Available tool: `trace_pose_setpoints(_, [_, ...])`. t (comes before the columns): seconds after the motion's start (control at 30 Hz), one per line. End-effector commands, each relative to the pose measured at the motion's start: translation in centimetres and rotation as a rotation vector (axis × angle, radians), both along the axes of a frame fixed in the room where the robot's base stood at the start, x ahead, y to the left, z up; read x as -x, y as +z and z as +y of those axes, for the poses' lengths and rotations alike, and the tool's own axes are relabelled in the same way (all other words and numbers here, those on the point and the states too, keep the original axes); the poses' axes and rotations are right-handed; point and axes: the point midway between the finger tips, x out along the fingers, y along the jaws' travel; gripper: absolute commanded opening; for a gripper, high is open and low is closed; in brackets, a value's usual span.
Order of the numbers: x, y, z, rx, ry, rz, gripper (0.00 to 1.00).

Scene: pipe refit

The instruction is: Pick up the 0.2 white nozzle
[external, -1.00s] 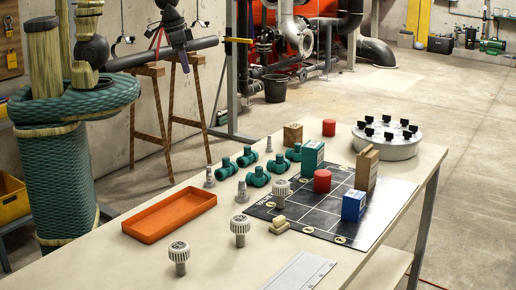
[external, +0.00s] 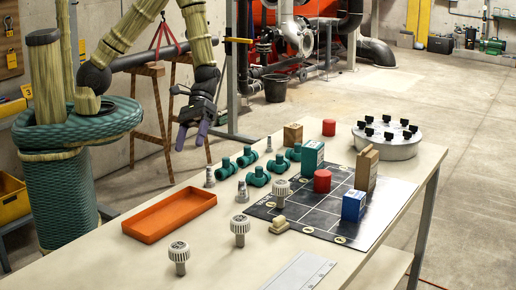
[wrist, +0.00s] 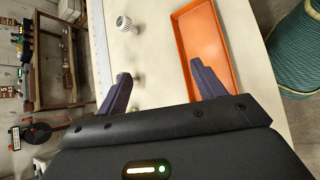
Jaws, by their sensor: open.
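White ribbed round-headed nozzles stand upright on the table: one at the front (external: 180,252), one just behind it (external: 240,226), and one on the black grid mat (external: 281,190). Small grey stepped nozzles (external: 209,177) stand farther back. No size marking is readable, so I cannot tell which piece is the 0.2. My gripper (external: 192,135) hangs open and empty, high at the table's far left side, apart from every piece. In the wrist view its spread fingers (wrist: 160,72) have nothing between them, and a white nozzle (wrist: 124,22) shows beyond them.
An orange tray (external: 170,215) lies empty at the table's left. Green pipe fittings (external: 257,177), a red cylinder (external: 322,181), a blue block (external: 354,205) and cardboard-coloured blocks (external: 367,168) crowd the middle and right. A round grey fixture (external: 388,143) sits at the back right.

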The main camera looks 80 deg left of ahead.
Motion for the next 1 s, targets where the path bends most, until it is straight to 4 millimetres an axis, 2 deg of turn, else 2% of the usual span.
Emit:
trace_pose_setpoints(0.03, [-0.2,-1.6,-1.9,0.062,0.046,0.067,0.68])
trace_pose_setpoints(0.2, [-1.9,-3.3,-7.9,0.265,0.231,0.273,0.68])
trace_pose_setpoints(0.3, [-3.6,-4.2,-10.9,0.382,0.356,0.394,0.68])
trace_pose_setpoints(0.43, [-6.4,-5.5,-13.7,0.520,0.530,0.538,0.68])
trace_pose_setpoints(0.5, [-7.8,-6.1,-14.7,0.576,0.610,0.596,0.68])
trace_pose_setpoints(0.63, [-9.3,-6.5,-15.4,0.628,0.695,0.652,0.68])
trace_pose_setpoints(1.0, [-9.5,-6.6,-15.4,0.632,0.706,0.658,0.68])
